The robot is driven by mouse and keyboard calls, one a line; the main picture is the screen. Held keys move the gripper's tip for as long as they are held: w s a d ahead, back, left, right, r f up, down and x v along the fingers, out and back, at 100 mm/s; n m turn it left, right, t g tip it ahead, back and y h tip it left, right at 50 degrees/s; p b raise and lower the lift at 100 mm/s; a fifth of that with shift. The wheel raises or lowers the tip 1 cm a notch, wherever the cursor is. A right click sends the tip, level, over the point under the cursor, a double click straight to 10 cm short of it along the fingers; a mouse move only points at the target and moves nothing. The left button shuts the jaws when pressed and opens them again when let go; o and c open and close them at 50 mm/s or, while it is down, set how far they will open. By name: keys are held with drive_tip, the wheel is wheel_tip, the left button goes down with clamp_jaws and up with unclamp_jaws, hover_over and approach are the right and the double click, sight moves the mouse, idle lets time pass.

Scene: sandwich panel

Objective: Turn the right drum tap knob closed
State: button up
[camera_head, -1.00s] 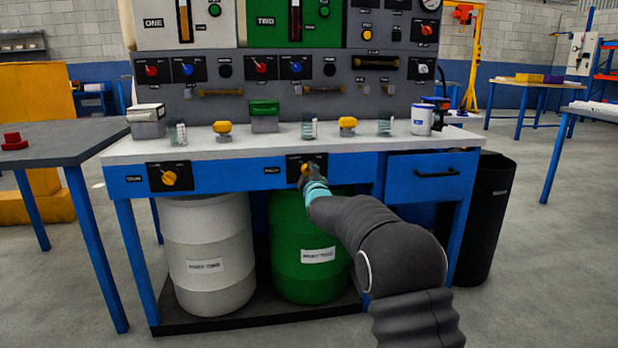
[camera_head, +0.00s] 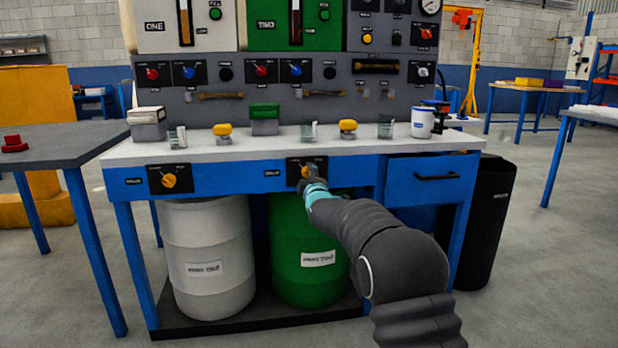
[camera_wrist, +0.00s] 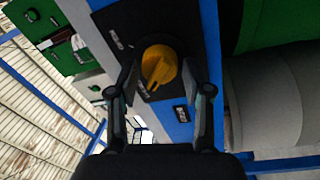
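The right drum tap knob (camera_head: 306,172) is yellow on a black plate on the blue front rail of the bench, above the green drum (camera_head: 309,262). My gripper (camera_head: 312,178) is right at this knob in the head view and partly covers it. In the wrist view the knob (camera_wrist: 158,65) lies between the two fingertips of my gripper (camera_wrist: 160,72). The fingers are spread, one on each side, with narrow gaps to the knob; contact cannot be told. The knob's ridge shows in the wrist view, but its plate marks are too small to read.
The left drum tap knob (camera_head: 169,181) sits on the same rail above the white drum (camera_head: 209,259). A blue drawer (camera_head: 432,177) and a black bin (camera_head: 489,222) are to the right. Cups and yellow-topped items stand on the bench top (camera_head: 270,143).

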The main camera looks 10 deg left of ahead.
drive_tip(key=shift+o, duration=0.2)
drive_tip(key=shift+d, duration=0.1)
drive_tip(key=v, duration=1.2)
